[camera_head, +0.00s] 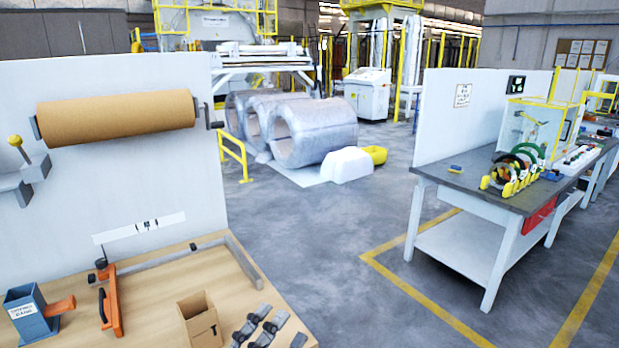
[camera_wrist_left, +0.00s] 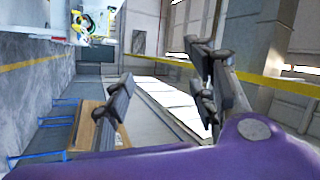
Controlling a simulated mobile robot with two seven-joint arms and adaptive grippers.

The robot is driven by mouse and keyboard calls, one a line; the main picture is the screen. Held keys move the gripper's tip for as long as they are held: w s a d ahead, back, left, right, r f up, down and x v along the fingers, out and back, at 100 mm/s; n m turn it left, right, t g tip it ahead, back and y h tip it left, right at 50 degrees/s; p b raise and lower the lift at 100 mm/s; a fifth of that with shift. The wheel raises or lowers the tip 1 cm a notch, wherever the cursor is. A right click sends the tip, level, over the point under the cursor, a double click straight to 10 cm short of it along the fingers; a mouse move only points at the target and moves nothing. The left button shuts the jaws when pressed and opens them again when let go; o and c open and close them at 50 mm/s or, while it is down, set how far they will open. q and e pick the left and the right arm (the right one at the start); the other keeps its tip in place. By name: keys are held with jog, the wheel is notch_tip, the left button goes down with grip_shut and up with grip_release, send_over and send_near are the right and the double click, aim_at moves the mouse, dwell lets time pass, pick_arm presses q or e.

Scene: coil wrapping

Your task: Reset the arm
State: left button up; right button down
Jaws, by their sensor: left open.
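My left gripper (camera_head: 262,325) shows at the bottom edge of the head view, just right of a small cardboard box (camera_head: 199,320). Only its dark grey finger parts are in the picture; the arm behind it is cut off. In the left wrist view the two dark fingers of the left gripper (camera_wrist_left: 165,95) stand wide apart with nothing between them. A purple part of my own arm fills the bottom of that view. My right gripper is in neither view.
A brown paper roll (camera_head: 118,117) hangs on the white panel. Floor (camera_head: 330,235) is clear toward the grey worktable (camera_head: 500,190) with coils.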

pick_arm(q)
jog(key=s+a+f+n+g+y, duration=0.1)
jog(key=s+a+f+n+y, duration=0.25)
jog(key=f, duration=0.45)
jog(key=s+a+f+n+g+y, duration=0.1)
jog(key=s+a+f+n+y, duration=0.1)
jog(key=a+f+n+y, duration=0.4)
jog(key=s+a+f+n+g+y, duration=0.15)
jog(key=f+n, duration=0.25)
jog(key=f, duration=0.5)
jog(key=s+a+f+n+g+y, duration=0.1)
jog(key=s+a+f+n+g, duration=0.1)
jog(key=s+f, duration=0.5)
jog(key=s+a+f+n+g, duration=0.1)
jog(key=s+f+n+g, duration=0.3)
jog(key=s, duration=0.6)
notch_tip(320, 180, down, 3)
jog(key=shift+s+a+r+y+p, duration=0.1)
jog(key=shift+s+a+y+p, duration=0.15)
jog(key=shift+a+y+p, duration=0.2)
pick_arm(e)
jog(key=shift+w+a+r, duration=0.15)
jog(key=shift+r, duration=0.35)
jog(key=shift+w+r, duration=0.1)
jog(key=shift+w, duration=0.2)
pick_arm(q)
jog(key=shift+w, duration=0.15)
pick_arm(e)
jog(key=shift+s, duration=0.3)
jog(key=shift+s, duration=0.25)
